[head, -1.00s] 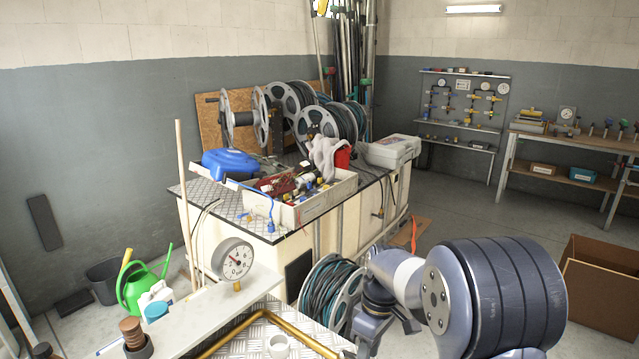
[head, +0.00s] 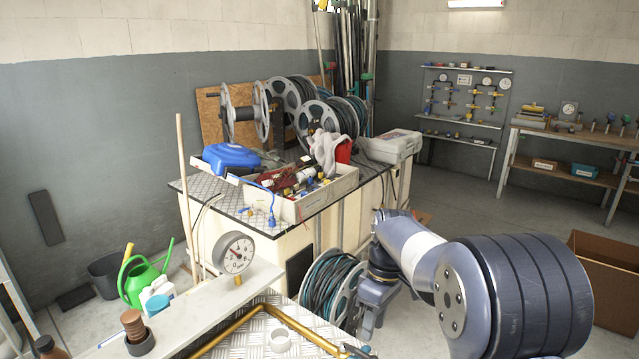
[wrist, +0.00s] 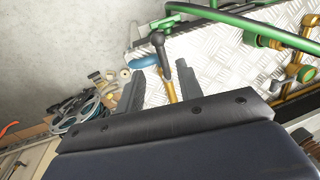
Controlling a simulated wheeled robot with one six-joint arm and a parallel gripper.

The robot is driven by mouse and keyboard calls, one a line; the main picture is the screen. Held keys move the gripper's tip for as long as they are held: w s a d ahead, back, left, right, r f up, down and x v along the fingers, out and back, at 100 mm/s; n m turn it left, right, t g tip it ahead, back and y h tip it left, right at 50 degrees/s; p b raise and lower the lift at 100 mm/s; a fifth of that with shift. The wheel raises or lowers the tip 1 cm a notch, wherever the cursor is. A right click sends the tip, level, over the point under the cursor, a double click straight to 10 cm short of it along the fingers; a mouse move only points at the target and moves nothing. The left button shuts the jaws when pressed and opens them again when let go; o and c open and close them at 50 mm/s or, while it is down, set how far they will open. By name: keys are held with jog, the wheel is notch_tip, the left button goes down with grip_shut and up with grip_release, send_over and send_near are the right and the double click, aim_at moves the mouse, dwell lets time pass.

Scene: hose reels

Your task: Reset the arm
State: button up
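My arm (head: 515,295) reaches in from the lower right of the head view, its big dark ribbed joint nearest the camera. A pale link runs left from it to the wrist (head: 378,285), which hangs beside the front of the bench. In the wrist view my gripper (wrist: 160,72) has its two dark fingers spread apart with nothing held between them. Behind the gap lie a blue handle (wrist: 143,63), a dark T-shaped handle and a brass pipe over bright tread plate (wrist: 215,45). The gripper's distance from them is hard to tell.
A hose reel (head: 332,285) stands on the floor just left of my wrist. A bench holds a crate (head: 320,200) of parts, a blue case (head: 230,157) and reels. A pressure gauge (head: 234,253) and brass pipe (head: 255,318) are in front. A brown box (head: 605,270) stands right.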

aim_at(366, 357)
jog(key=f, duration=0.4)
jog(key=s+a+f, duration=0.1)
jog(key=f, duration=0.1)
jog(key=shift+s+f+p, duration=0.1)
jog(key=shift+f+p, duration=0.2)
jog(key=shift+f, duration=0.1)
jog(key=shift+s+a+r+m, duration=0.15)
jog(key=shift+s+m, duration=0.15)
jog(key=shift+m, duration=0.6)
jog(key=shift+r, duration=0.1)
